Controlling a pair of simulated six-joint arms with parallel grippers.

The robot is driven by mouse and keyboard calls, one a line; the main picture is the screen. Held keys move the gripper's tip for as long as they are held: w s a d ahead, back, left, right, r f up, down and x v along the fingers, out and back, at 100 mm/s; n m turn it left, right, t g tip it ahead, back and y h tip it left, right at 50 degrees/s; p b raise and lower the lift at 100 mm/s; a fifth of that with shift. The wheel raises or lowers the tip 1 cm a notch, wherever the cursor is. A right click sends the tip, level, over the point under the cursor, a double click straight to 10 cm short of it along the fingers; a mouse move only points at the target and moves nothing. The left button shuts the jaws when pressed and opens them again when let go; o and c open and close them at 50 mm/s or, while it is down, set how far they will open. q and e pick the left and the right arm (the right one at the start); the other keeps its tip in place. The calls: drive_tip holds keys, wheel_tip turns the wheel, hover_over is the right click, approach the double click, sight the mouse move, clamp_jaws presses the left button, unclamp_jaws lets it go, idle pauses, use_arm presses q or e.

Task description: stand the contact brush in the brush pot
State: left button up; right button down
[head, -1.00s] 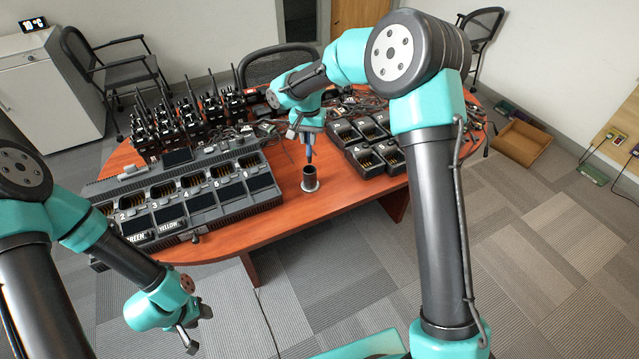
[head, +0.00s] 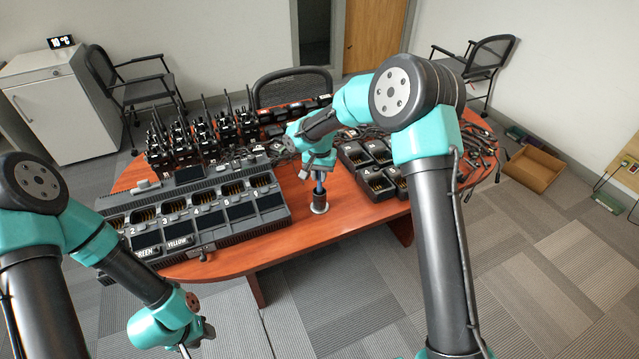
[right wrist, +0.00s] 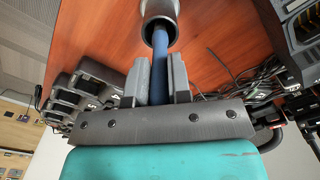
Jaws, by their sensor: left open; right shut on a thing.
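The contact brush (head: 319,186) has a blue handle and is upright in my right gripper (head: 318,176), above the table. The brush pot (head: 320,206) is a small grey cylinder standing on the table near its front edge. In the right wrist view the fingers of my right gripper (right wrist: 160,70) are shut on the blue handle (right wrist: 160,55). The handle's far end overlaps the dark mouth of the pot (right wrist: 160,10) and looks to be inside the rim; its depth is hidden. My left gripper (head: 197,342) is open and empty, low in front of the table, partly cut off.
A long charger bank (head: 200,215) fills the table left of the pot. Smaller chargers (head: 378,180) stand to its right. Several radios (head: 200,135) stand upright behind the bank. Cables lie at the right end. A cardboard box (head: 533,170) is on the floor.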

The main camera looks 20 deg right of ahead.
sight(320, 190)
drive_tip(key=shift+f, duration=1.85)
drive_tip(key=shift+f, duration=0.15)
drive_tip(key=c, duration=1.1)
unclamp_jaws()
drive_tip(key=shift+o, duration=0.2)
wheel_tip(320, 190, up, 12)
drive_tip(key=shift+r, duration=0.2)
